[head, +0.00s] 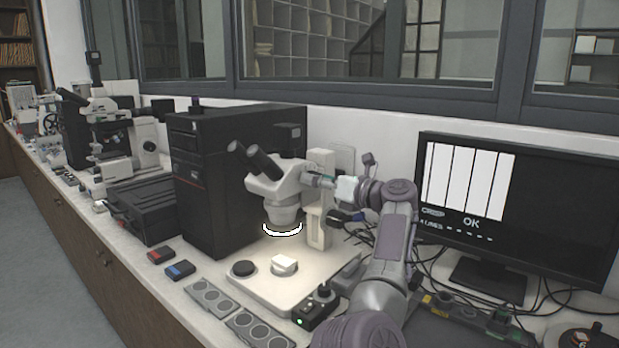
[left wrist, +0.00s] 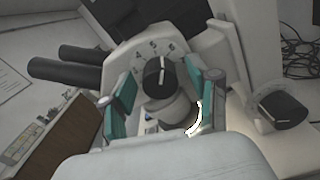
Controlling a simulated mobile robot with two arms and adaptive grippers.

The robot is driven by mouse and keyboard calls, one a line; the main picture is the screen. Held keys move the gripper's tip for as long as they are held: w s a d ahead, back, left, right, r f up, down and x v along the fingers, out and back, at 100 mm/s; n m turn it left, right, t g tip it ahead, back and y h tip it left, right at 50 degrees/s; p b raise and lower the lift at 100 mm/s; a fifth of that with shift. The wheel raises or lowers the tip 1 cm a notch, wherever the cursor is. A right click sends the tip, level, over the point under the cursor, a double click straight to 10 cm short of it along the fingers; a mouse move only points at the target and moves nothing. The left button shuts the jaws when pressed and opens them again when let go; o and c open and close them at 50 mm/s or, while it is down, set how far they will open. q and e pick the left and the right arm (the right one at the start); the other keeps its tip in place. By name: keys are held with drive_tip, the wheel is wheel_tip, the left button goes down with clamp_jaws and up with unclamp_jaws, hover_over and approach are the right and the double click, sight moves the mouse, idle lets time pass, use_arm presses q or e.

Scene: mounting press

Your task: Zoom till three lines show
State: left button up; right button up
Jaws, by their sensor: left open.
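My left gripper (head: 313,180) is at the right side of the microscope head. In the left wrist view, the black zoom knob (left wrist: 160,78) with a white pointer mark sits below a numbered scale. My open left gripper (left wrist: 160,92) has its teal-padded fingers on either side of the knob, with gaps visible. The monitor (head: 471,184) shows a white field split by three dark vertical lines, with OK below. My right gripper is out of view.
A focus knob (left wrist: 284,108) is at the right in the left wrist view. A black computer tower (head: 215,180) stands left of the microscope. A small control box (head: 316,308) and loose cables crowd the bench at the front right.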

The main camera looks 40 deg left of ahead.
use_arm(q)
drive_tip(key=shift+d, duration=0.1)
drive_tip(key=shift+c, duration=0.7)
clamp_jaws()
drive_tip(key=shift+r+m+p, duration=0.25)
drive_tip(key=shift+m+p, duration=0.45)
drive_tip(key=shift+m, duration=0.1)
drive_tip(key=shift+m+p, duration=0.5)
drive_tip(key=shift+m, duration=0.5)
drive_tip(key=shift+f, duration=0.15)
